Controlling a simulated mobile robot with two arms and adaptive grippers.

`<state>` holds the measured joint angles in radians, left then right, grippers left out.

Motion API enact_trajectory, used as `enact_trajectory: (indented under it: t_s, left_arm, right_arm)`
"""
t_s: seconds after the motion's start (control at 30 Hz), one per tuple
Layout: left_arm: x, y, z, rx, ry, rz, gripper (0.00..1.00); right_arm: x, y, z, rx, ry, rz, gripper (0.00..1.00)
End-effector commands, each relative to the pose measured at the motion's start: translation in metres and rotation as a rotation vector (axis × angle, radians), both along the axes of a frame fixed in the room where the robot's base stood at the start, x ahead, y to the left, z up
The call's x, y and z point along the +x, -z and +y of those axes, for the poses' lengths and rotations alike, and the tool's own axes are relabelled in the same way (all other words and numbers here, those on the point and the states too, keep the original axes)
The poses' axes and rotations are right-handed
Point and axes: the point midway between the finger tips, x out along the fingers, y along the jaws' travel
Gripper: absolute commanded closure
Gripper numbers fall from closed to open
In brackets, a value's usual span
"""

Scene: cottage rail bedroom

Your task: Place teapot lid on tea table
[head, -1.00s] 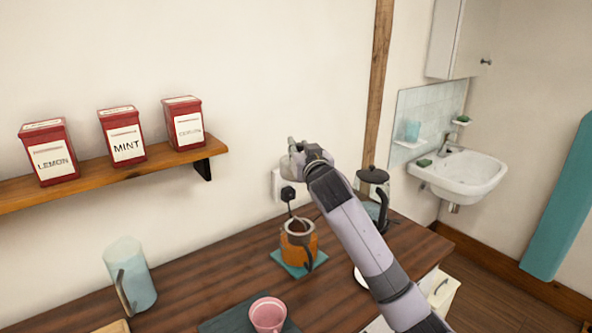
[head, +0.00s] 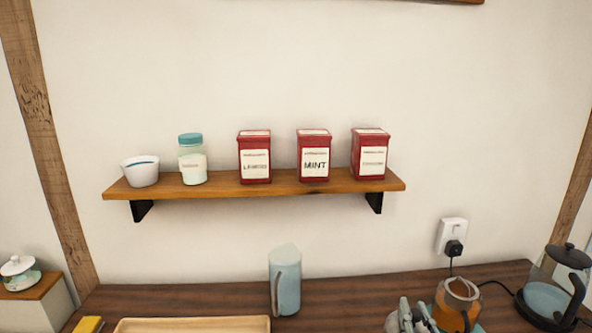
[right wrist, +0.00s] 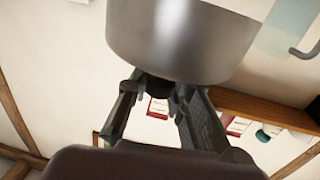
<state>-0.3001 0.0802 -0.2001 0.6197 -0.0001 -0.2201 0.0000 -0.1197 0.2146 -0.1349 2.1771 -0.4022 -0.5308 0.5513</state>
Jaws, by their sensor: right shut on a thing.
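The orange teapot (head: 457,305) stands on the dark wooden table (head: 215,299) at the lower right of the head view, with no lid on its top. My right gripper (head: 411,312) shows at the bottom edge of that view, just left of the teapot in the picture. In the right wrist view its fingers (right wrist: 160,88) are shut on the dark knob of a grey round thing, which looks to be the teapot lid (right wrist: 182,45). The held thing cannot be made out in the head view. My left gripper is not in view.
A pale blue pitcher (head: 285,282) stands mid-table. A wooden tray (head: 190,325) lies at the front, a yellow item (head: 88,325) left of it. A dark-lidded kettle (head: 551,298) is at right. The wall shelf (head: 215,190) bears red tins, a jar and a bowl.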

Motion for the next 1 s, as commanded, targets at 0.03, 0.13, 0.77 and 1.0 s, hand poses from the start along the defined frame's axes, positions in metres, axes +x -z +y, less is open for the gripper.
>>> enact_trajectory:
  t_s: [0.03, 0.13, 0.77, 1.0]
  left_arm:
    - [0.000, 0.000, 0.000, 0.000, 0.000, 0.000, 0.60]
    - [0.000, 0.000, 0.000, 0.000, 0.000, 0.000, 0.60]
    - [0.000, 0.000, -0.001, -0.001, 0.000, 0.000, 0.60]
    - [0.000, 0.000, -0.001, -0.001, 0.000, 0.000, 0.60]
  right_arm:
    - [-0.019, 0.008, 0.011, 0.005, -0.013, 0.006, 1.00]
    - [-0.048, 0.013, 0.025, 0.004, -0.028, 0.005, 1.00]
    - [-0.145, 0.038, 0.042, 0.009, -0.037, 0.004, 1.00]
    - [-0.170, 0.043, 0.042, 0.001, -0.040, 0.001, 1.00]
